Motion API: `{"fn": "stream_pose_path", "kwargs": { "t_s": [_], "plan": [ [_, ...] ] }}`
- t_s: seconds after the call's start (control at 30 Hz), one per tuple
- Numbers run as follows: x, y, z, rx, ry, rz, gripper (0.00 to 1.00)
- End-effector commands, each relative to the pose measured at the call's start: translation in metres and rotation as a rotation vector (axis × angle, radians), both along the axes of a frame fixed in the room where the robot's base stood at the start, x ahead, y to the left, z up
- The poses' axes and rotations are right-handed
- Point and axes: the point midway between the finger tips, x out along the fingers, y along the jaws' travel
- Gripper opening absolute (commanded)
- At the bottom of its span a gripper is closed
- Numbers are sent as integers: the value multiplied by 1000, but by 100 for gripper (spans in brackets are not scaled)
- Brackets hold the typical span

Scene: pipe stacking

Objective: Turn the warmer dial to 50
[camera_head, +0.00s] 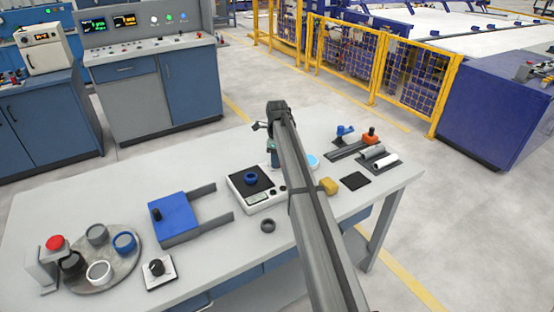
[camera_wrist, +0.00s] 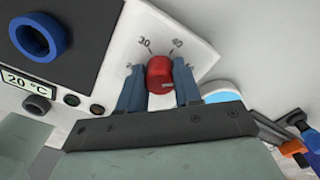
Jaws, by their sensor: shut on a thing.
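The warmer (camera_head: 265,199) is a white box with a black plate, on the table left of my arm in the head view. A blue ring (camera_head: 251,178) sits on its plate; it also shows in the wrist view (camera_wrist: 40,37). In the wrist view the warmer's display (camera_wrist: 27,83) reads 20 °C. My gripper (camera_wrist: 159,84) is shut on the dial, one blue finger on each side. I cannot tell where the dial points. My arm hides the dial in the head view.
A blue fixture with two grey bars (camera_head: 175,218) and a dark ring (camera_head: 268,226) lie left of my arm. A round tray (camera_head: 103,284) with several rings is at far left.

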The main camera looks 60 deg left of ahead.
Motion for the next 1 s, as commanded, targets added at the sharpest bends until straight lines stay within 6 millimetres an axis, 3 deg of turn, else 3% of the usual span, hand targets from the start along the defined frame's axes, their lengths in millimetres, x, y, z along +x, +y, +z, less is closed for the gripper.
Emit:
{"fn": "stream_pose_path", "kwargs": {
  "t_s": [0.33, 0.83, 0.87, 1.0],
  "plan": [
    [0, 1, 0, 1, 1, -124, 3],
    [0, 1, 0, 1, 1, -142, 3],
    [0, 1, 0, 1, 1, -142, 34],
    [0, 1, 0, 1, 1, -142, 48]
  ]
}}
